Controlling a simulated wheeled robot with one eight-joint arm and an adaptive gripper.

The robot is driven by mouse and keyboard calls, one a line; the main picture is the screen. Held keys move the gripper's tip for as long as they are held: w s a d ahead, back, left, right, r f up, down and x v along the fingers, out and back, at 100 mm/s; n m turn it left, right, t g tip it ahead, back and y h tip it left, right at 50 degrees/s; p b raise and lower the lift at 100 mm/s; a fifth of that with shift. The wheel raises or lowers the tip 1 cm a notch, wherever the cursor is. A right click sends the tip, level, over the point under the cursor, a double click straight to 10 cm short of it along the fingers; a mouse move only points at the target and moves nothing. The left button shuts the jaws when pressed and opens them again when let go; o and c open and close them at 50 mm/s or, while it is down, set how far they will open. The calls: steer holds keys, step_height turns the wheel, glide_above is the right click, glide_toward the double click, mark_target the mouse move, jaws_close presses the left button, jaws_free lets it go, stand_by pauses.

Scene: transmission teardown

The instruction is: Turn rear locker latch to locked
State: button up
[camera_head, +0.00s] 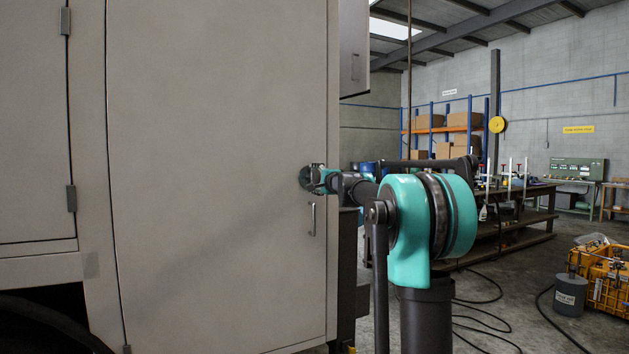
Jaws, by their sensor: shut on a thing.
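The rear locker door (220,190) is a tall pale grey panel, flat in its frame, on the left of the head view. The latch (305,178) is a small dark round piece near the door's right edge, mostly covered by my gripper. My gripper (314,179) is shut on the latch, and the teal and dark arm reaches it from the right. The latch's turn angle is too small and covered to tell. A slim vertical handle (313,219) sits on the door just below the gripper.
A workbench (520,200) with tools stands at the back right. Blue and orange shelving (445,130) holds boxes behind it. Orange crates (608,280) and a grey canister (570,295) stand on the floor at the right. Dark cables (490,318) lie across the floor beside my arm.

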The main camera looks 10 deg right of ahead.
stand_by(0.4)
steer(key=o, duration=1.2)
steer(key=shift+c, duration=0.2)
steer(key=shift+s, duration=0.1)
steer(key=v, duration=1.2)
